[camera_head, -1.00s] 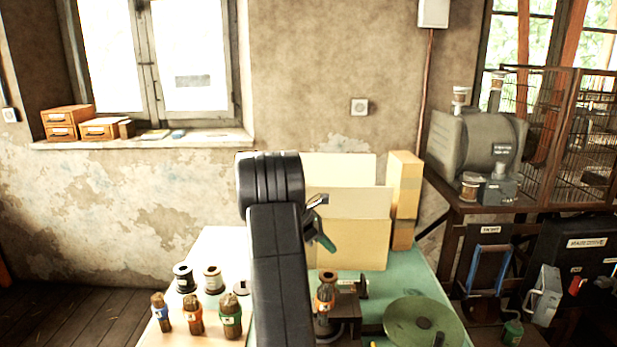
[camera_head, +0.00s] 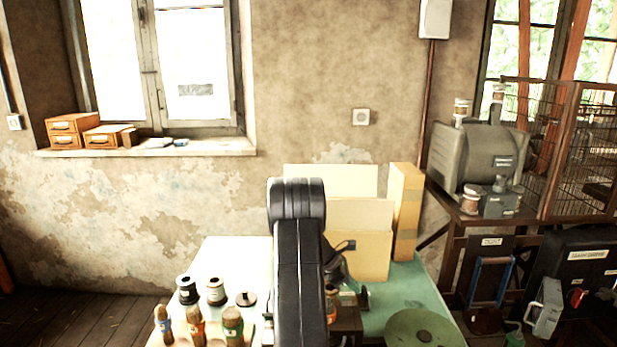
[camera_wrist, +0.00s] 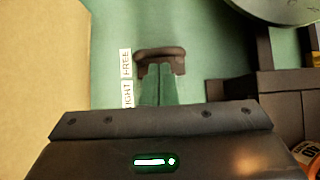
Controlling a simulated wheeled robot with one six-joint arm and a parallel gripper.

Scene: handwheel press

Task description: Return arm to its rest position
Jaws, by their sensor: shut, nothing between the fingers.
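My arm stands upright in the middle of the head view and hides most of my gripper. In the wrist view my gripper (camera_wrist: 158,72) is shut, its two green fingers together with nothing between them. The fingertips overlap a dark curved handle-like part (camera_wrist: 174,52) on the green table top; I cannot tell whether they touch it. A green round disc (camera_head: 420,328) is at the bottom right of the head view.
Cardboard boxes (camera_head: 372,256) stand at the back of the green table (camera_head: 412,285). Dark spools (camera_head: 187,289) and banded handles (camera_head: 232,326) are left of my arm. A dark block (camera_head: 346,318) is right of it. A grey machine (camera_head: 470,155) stands at right.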

